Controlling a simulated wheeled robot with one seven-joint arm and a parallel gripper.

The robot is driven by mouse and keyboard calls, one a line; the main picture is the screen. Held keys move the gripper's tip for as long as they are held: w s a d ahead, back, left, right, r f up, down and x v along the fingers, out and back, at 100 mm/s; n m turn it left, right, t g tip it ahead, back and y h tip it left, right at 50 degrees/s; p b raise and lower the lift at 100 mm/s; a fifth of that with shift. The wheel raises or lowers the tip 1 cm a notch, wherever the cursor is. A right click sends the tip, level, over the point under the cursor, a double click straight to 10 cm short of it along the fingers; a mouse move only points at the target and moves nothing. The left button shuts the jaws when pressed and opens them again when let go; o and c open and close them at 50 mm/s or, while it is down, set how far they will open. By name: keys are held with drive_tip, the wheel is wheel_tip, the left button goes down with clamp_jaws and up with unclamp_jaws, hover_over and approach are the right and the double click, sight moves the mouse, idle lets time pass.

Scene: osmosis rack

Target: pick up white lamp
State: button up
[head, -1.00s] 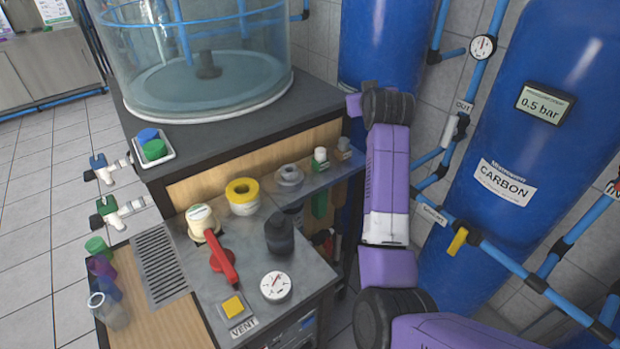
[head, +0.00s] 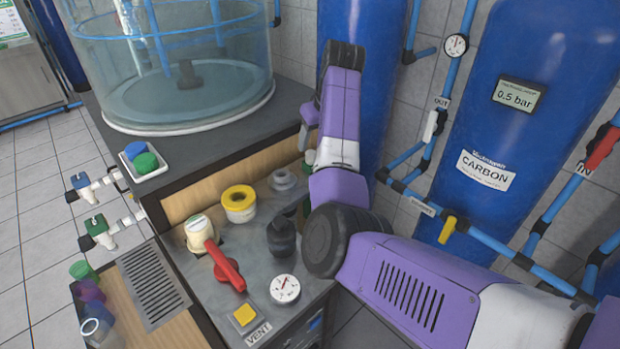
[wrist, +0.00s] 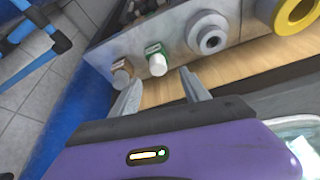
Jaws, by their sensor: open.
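The white lamp (wrist: 157,64) looks like a small white cylinder with a green part and a label behind it. It sits at the edge of a grey panel in the wrist view. My gripper (wrist: 161,88) is open, its two fingers spread below the lamp in the picture. The lamp lies just beyond the fingertips, roughly between them, and nothing is between the fingers. In the head view my arm hides the lamp, and my fingers cannot be made out clearly.
A similar brown-topped piece (wrist: 122,76) stands just left of the lamp. A grey round fitting (wrist: 208,36) and a yellow ring (wrist: 297,12) are to the right. The grey bench holds a red-handled valve (head: 225,268) and black knob (head: 281,237). A blue carbon tank (head: 520,130) stands right.

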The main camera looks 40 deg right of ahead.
sight(311, 153)
drive_tip(key=shift+p+x, duration=0.5)
drive_tip(key=shift+x, duration=2.2)
drive_tip(key=shift+s+d, duration=0.1)
drive_tip(key=shift+d, duration=0.05)
drive_tip(key=c, duration=1.1)
drive_tip(key=shift+o, duration=0.2)
wheel_tip(311, 153, up, 28)
drive_tip(key=b, duration=0.2)
